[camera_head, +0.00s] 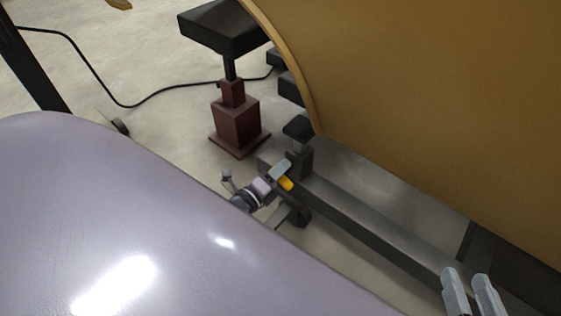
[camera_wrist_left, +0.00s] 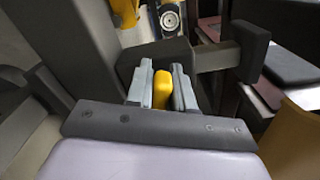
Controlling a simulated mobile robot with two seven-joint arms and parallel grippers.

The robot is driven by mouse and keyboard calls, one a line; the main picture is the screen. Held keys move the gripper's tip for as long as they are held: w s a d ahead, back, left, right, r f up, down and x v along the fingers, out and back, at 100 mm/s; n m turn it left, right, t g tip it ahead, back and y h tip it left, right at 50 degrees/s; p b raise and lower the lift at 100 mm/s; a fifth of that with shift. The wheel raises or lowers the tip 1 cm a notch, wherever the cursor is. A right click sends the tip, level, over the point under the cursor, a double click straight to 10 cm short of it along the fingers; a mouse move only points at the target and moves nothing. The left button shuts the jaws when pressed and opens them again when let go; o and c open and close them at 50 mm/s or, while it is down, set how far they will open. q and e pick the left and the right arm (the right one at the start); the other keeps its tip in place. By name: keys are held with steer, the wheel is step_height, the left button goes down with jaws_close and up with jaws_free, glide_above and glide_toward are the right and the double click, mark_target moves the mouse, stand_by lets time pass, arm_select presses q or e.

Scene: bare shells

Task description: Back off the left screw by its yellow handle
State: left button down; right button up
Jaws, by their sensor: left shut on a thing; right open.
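The yellow handle (camera_head: 285,184) shows at the tip of my left gripper (camera_head: 280,173), beside a dark upright bracket on a long grey beam. In the left wrist view the yellow handle (camera_wrist_left: 161,89) stands between the two grey fingers of my left gripper (camera_wrist_left: 161,88), which is shut on it. A dark screw with a flat pad (camera_wrist_left: 245,52) reaches out to the right of the dark block in that view; its pad (camera_head: 298,127) also shows in the head view. My right gripper (camera_head: 472,292) is open and empty at the lower right, over the beam's near end.
A large curved ochre shell (camera_head: 420,90) fills the upper right. The grey beam (camera_head: 370,230) runs below it. A dark red stand (camera_head: 237,122) with a black top stands behind, and a black cable (camera_head: 160,95) lies on the pale floor.

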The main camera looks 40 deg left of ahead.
mark_target(293, 172)
arm_select(q)
steer(key=n, duration=0.7)
steer(key=d+f+n, duration=0.1)
steer(key=n, duration=0.7)
steer(key=f+n, duration=0.1)
steer(key=n, duration=0.7)
steer(key=shift+d+f, duration=0.2)
steer(key=shift+d, duration=0.3)
steer(key=c, duration=1.1)
jaws_free()
steer(key=shift+s+f, duration=0.1)
steer(key=shift+s, duration=0.05)
